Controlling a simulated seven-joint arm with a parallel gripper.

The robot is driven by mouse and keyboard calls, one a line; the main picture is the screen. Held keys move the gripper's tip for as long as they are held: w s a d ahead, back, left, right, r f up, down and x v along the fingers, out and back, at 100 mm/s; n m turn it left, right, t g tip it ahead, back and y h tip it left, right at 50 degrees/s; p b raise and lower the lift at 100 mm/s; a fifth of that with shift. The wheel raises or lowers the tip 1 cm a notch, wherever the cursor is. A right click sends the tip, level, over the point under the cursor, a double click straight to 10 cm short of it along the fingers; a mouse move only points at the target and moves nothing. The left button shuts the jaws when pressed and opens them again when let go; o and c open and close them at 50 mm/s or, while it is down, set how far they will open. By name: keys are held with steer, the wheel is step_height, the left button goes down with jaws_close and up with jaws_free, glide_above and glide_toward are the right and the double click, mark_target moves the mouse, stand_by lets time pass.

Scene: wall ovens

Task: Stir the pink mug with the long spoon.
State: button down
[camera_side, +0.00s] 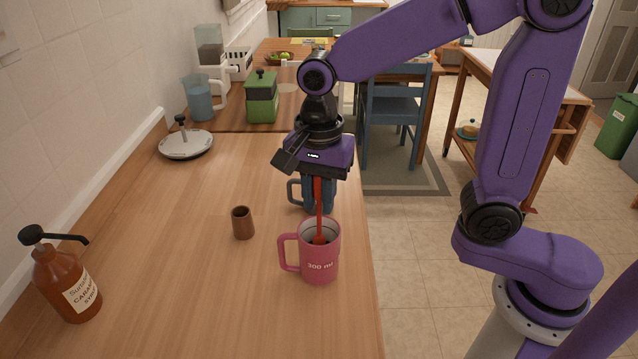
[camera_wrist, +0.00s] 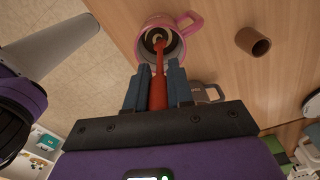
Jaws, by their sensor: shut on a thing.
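The pink mug (camera_side: 320,266) stands upright near the counter's right edge in the side view, its handle to the left. In the wrist view its rim (camera_wrist: 145,26) shows at the top. The long red spoon (camera_side: 318,200) hangs upright from my gripper (camera_side: 318,179), its lower end inside the mug opening. My gripper is shut on the spoon's upper shaft, above the mug. In the wrist view the spoon (camera_wrist: 158,85) runs between the two blue-grey fingers (camera_wrist: 158,88) into the mug. The spoon's tip is partly hidden by the mug wall in the side view.
A blue-grey mug (camera_side: 295,191) stands just behind the pink mug, partly hidden by my gripper. A small brown cup (camera_side: 242,223) stands to the left. A brown syrup bottle (camera_side: 68,284) is at front left. The counter (camera_side: 190,250) between bottle and cup is clear.

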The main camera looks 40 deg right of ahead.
mark_target(318, 234)
steer(key=shift+f, duration=2.75)
